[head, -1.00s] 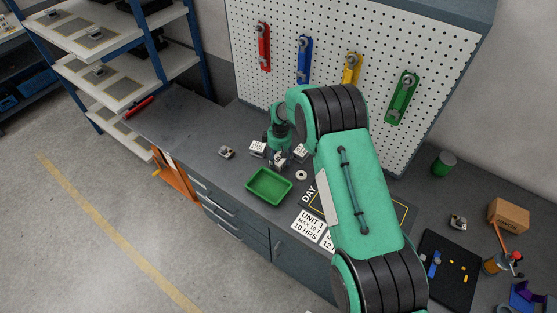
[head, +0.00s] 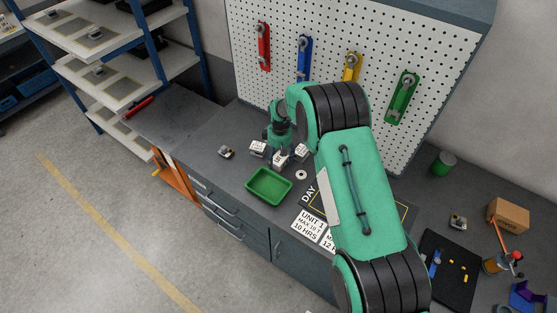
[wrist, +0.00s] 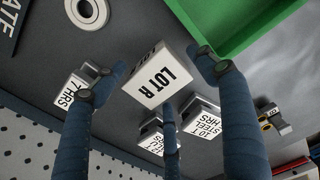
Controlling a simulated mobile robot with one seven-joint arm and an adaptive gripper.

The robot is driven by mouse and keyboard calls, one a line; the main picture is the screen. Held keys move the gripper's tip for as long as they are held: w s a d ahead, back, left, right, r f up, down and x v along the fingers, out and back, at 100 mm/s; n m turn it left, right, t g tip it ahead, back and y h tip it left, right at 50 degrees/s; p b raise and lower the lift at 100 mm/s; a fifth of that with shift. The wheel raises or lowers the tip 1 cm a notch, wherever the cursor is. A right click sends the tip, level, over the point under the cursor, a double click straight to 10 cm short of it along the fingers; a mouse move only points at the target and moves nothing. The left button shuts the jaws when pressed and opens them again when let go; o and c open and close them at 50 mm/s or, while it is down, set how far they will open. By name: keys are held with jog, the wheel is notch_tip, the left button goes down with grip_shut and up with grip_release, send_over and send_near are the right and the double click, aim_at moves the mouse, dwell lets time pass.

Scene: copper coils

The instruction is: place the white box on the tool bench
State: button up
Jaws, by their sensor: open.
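A white box (wrist: 165,80) marked "LOT R" is between the spread fingers of my gripper (wrist: 158,72) in the wrist view, with gaps at both sides. In the head view this seems to be the white box (head: 280,160) on the grey tool bench (head: 222,176), just below my gripper (head: 279,146). My gripper is open and above the box; whether any finger touches it I cannot tell.
A green tray (head: 269,184) lies in front of the boxes. A white ring (head: 301,175) is to its right. A small metal part (head: 226,152) lies to the left. A pegboard (head: 335,35) stands behind the bench. The bench's left end is mostly bare.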

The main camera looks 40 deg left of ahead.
aim_at(280, 159)
notch_tip(280, 159, up, 11)
jog(key=shift+d+f, duration=0.15)
jog(key=shift+d, duration=0.05)
dwell(0.3)
dwell(0.6)
jog(key=shift+w, duration=0.1)
